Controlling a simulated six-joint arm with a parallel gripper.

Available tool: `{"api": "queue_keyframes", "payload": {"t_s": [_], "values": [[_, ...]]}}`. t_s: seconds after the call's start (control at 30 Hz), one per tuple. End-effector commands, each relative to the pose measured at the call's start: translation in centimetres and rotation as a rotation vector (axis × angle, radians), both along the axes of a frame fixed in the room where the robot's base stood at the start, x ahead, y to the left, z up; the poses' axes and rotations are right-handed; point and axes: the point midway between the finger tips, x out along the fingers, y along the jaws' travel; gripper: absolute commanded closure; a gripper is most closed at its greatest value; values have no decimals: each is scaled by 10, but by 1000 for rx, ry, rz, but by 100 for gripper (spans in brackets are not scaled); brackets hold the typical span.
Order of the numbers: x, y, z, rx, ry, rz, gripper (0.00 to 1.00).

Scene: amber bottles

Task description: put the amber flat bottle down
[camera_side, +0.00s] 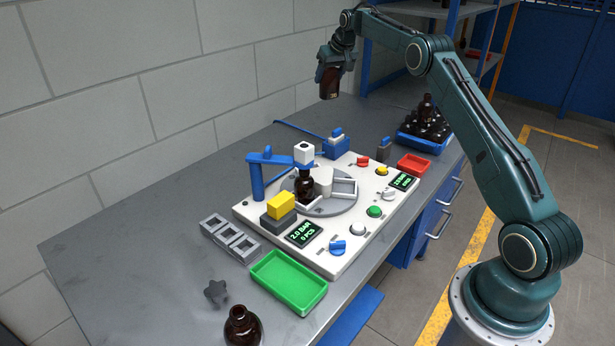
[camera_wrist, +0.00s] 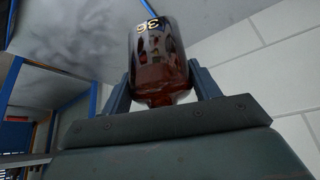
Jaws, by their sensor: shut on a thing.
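My gripper (camera_side: 330,74) is shut on an amber flat bottle (camera_side: 330,85) and holds it high above the back of the grey bench. In the wrist view the bottle (camera_wrist: 160,62) sits between the two fingers of my gripper (camera_wrist: 158,85), with its neck toward the palm and its base pointing away. Dark reddish glass and a marking like "36" near the base show. In the side view the bottle is slightly tilted and touches nothing below.
A white machine panel (camera_side: 343,240) with a turntable holding another amber bottle (camera_side: 304,187) fills the bench middle. Around it are a green tray (camera_side: 289,283), a red tray (camera_side: 414,165), a grey rack (camera_side: 230,238), a blue crate of bottles (camera_side: 425,142) and a front bottle (camera_side: 242,328).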

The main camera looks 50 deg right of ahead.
Motion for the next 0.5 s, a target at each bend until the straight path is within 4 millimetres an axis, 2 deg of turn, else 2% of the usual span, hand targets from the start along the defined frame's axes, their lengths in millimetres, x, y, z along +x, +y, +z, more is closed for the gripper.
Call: {"api": "queue_keyframes", "payload": {"t_s": [0.03,0.2,0.33,0.5], "values": [[-10,-19,1,-1,-2,-23,65],[-36,-64,1,-4,0,-75,65],[-50,-85,1,-4,0,-99,65],[-58,-97,1,-5,1,-111,65]]}}
